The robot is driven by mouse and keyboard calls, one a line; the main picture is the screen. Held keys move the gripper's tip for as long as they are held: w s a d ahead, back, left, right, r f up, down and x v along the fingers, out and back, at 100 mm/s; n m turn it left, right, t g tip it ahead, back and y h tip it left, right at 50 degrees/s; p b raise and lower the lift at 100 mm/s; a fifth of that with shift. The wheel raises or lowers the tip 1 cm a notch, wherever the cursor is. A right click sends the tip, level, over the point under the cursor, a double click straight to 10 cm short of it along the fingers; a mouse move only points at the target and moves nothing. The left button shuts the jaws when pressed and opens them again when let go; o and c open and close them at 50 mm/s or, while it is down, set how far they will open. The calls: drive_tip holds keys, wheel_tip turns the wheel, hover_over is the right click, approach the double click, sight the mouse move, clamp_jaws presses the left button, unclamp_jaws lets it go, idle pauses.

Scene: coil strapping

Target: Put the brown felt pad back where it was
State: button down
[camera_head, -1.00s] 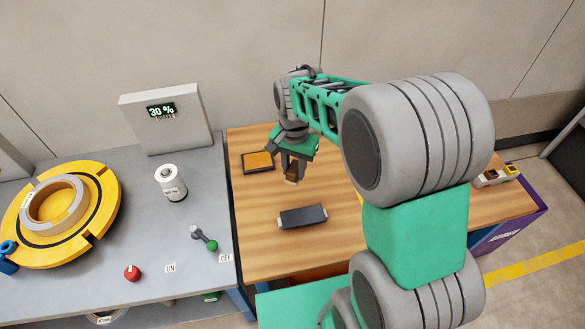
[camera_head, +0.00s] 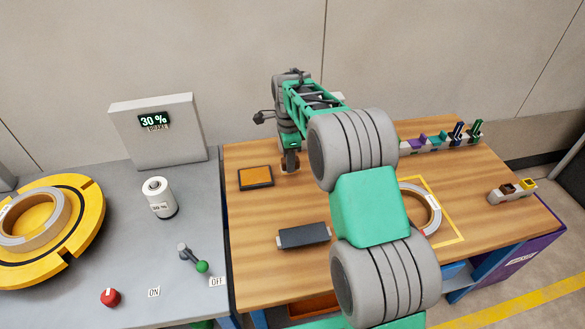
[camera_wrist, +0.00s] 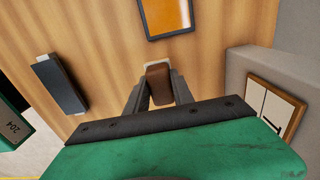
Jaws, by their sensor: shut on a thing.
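The brown felt pad (camera_wrist: 158,82) is between the two fingers of my gripper (camera_wrist: 157,88) in the wrist view. The fingers are shut on it, and a pale edge shows at its far end. In the head view my gripper (camera_head: 290,166) is over the back left of the wooden table (camera_head: 255,225), just right of the black-framed orange pad (camera_head: 255,177). The pad is mostly hidden by the fingers there. I cannot tell if it touches the table.
A dark grey block (camera_head: 303,236) lies in front of the gripper. A holder with brown and yellow parts (camera_head: 512,190) is at the right edge. A rack of colored pieces (camera_head: 440,141) stands at the back right. A ring (camera_head: 424,205) lies in a yellow outline.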

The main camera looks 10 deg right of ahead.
drive_tip(key=f, duration=0.1)
drive_tip(key=d+f, duration=0.1)
drive_tip(key=f, duration=0.1)
drive_tip(key=w+f, duration=0.1)
drive_tip(key=shift+w+d+f, duration=0.1)
drive_tip(key=shift+d+f, duration=0.1)
drive_tip(key=shift+f, duration=0.5)
drive_tip(key=c, duration=1.1)
unclamp_jaws()
wheel_tip(320, 180, up, 12)
drive_tip(key=shift+f, duration=0.15)
drive_tip(key=s+r+n+t, duration=0.1)
drive_tip(key=s+r+n, duration=0.2)
drive_tip(key=s+n, duration=0.35)
drive_tip(key=s+r+n, duration=0.3)
drive_tip(key=s, duration=0.6)
drive_tip(key=s+f+n, duration=0.2)
drive_tip(key=s+n, duration=0.1)
drive_tip(key=s, duration=0.2)
drive_tip(key=s+f+n+t, duration=0.1)
drive_tip(key=s+n, duration=0.1)
drive_tip(key=s, duration=0.3)
drive_tip(key=s+f+n, duration=0.2)
drive_tip(key=s+n, duration=0.1)
drive_tip(key=s, duration=0.2)
drive_tip(key=shift+a+f+n+t, duration=0.1)
drive_tip(key=shift+f+n+t, duration=0.2)
drive_tip(key=shift+f+n, duration=0.05)
